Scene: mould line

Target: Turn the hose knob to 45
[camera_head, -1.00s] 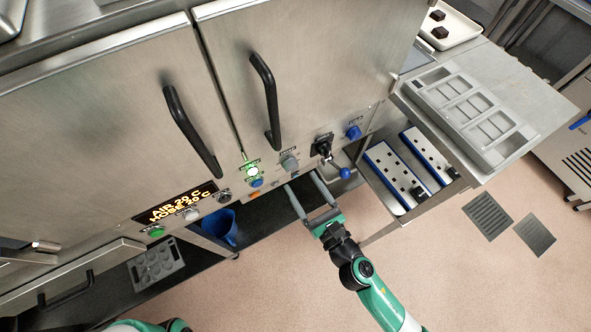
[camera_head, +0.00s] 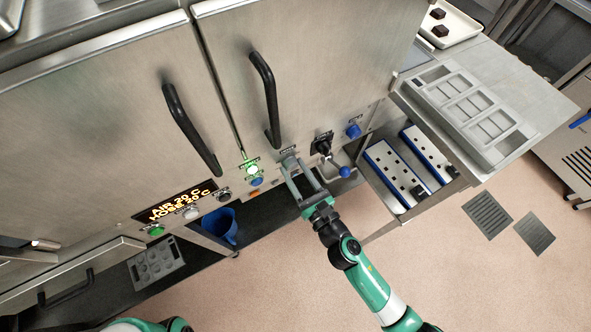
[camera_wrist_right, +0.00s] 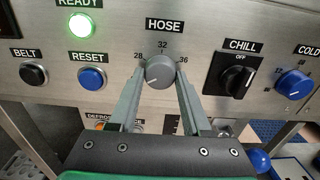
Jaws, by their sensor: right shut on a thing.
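The grey hose knob (camera_wrist_right: 160,71) sits on the steel panel under the label HOSE, with the numbers 28, 32 and 36 around it; no 45 shows. A short light mark on its face seems to point to the lower left. My right gripper (camera_wrist_right: 160,80) has one finger on each side of the knob and is shut on it. In the head view the right gripper (camera_head: 302,175) reaches up to the knob (camera_head: 289,162) from below. The display (camera_head: 177,203) reads AIR 20 C and HOSE 20 C. My left gripper is not in view.
In the wrist view, the black chill switch (camera_wrist_right: 236,74) and blue cold knob (camera_wrist_right: 294,82) are to the right. The blue reset button (camera_wrist_right: 92,78), black belt button (camera_wrist_right: 34,74) and lit green ready light (camera_wrist_right: 81,25) are to the left. A blue-ended lever (camera_head: 344,171) juts out nearby.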

